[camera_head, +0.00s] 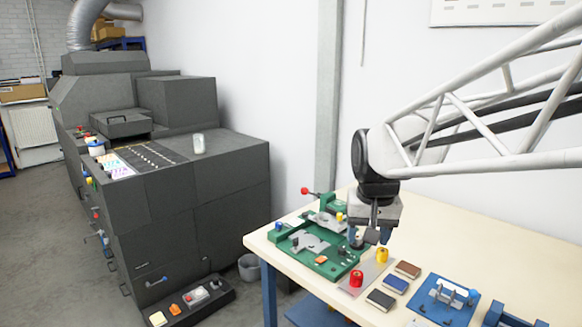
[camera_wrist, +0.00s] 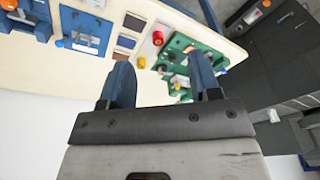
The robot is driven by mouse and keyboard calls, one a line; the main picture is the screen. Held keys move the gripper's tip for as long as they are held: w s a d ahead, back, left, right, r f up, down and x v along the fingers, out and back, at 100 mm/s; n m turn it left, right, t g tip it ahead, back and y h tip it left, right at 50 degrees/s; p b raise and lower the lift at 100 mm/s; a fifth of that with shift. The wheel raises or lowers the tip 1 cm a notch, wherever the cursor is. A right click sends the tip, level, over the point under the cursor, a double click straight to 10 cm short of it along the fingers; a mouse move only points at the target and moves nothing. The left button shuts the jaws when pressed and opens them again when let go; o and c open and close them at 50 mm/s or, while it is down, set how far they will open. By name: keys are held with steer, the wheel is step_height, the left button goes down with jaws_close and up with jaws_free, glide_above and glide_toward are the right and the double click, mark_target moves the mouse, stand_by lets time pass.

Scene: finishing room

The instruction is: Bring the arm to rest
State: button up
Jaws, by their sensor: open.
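My gripper (camera_head: 370,238) hangs from the white lattice arm and points down above the table (camera_head: 445,240), beside the green fixture. Its two blue fingers stand apart in the wrist view (camera_wrist: 161,72), with nothing between them. The green fixture (camera_head: 290,240) lies on the table's left part, with metal plates and a red-knobbed lever. A yellow cylinder (camera_head: 382,255) and a red cylinder (camera_head: 356,278) stand on a grey plate just in front of the gripper. I cannot tell the exact height of the fingertips above the table.
Brown, blue and dark blocks (camera_head: 395,285) lie right of the cylinders. A blue fixture (camera_head: 442,298) stands further right. A large dark machine (camera_head: 190,190) stands left, across a gap holding a grey bin (camera_head: 250,267). The table's back right is clear. A wall post (camera_head: 328,100) rises behind.

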steer(key=s+d+f, duration=0.1)
steer(key=s+f, duration=0.2)
steer(key=s, duration=0.7)
steer(key=s+d+f+n, duration=0.1)
steer(key=s+d+f, duration=0.1)
steer(key=s, duration=0.8)
steer(key=shift+s+f+t, duration=0.15)
steer(key=shift+f+t, duration=0.15)
steer(key=shift+f, duration=0.45)
